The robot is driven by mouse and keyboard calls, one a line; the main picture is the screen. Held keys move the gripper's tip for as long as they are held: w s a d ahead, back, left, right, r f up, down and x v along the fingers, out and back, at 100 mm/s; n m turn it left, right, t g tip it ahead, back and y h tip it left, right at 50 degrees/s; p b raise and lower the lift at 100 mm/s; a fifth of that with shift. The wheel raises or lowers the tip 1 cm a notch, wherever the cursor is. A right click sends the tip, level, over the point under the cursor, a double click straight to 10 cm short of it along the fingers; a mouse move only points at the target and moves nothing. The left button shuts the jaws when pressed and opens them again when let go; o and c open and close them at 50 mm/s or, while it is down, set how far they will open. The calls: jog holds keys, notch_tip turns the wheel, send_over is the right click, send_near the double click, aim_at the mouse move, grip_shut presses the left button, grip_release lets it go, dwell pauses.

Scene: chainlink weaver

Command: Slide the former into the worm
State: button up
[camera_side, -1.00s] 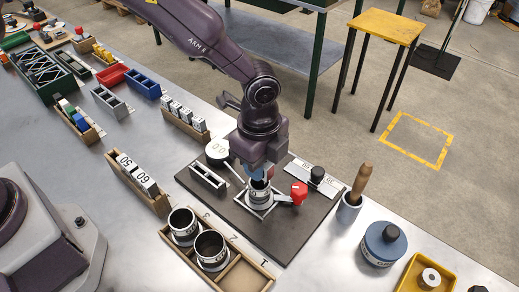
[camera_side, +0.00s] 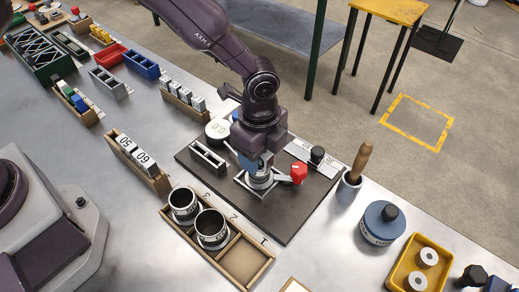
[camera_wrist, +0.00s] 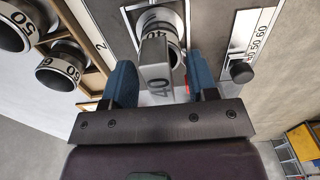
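The worm (camera_wrist: 172,18) is a white-banded dark ring marked 40, seated in a square metal frame. It also shows in the side view (camera_side: 261,181), under my gripper. The former (camera_wrist: 157,68) is a grey flat block marked 40, standing between my fingers and overlapping the worm's mouth in the wrist view. How deep it sits in the worm is hidden. My gripper (camera_wrist: 162,82) has blue fingers on both sides of the former, with a visible gap on the right side, so it looks open. In the side view my gripper (camera_side: 256,166) is directly above the worm.
A wooden tray (camera_side: 215,262) holds two other rings at front left. A rack with formers 50 and 60 (camera_side: 141,162) stands left. A red-knobbed lever (camera_side: 298,174) is close to the worm's right. A wood-handled tool (camera_side: 354,172) stands right of the dark board (camera_side: 285,225).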

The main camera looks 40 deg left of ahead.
notch_tip(320, 180, up, 13)
dwell(0.6)
jog(key=s+a+r+n+t, duration=0.2)
jog(key=s+a+r+n, duration=0.5)
jog(key=s+a+n, duration=0.2)
jog(key=s+a+r+n+t, duration=0.3)
jog(key=s+a+r+n, duration=0.4)
jog(key=a, duration=0.5)
jog(key=s+n, duration=0.2)
jog(key=s, duration=0.1)
jog(key=shift+a+r+t, duration=0.25)
jog(key=shift+t, duration=0.05)
dwell(0.9)
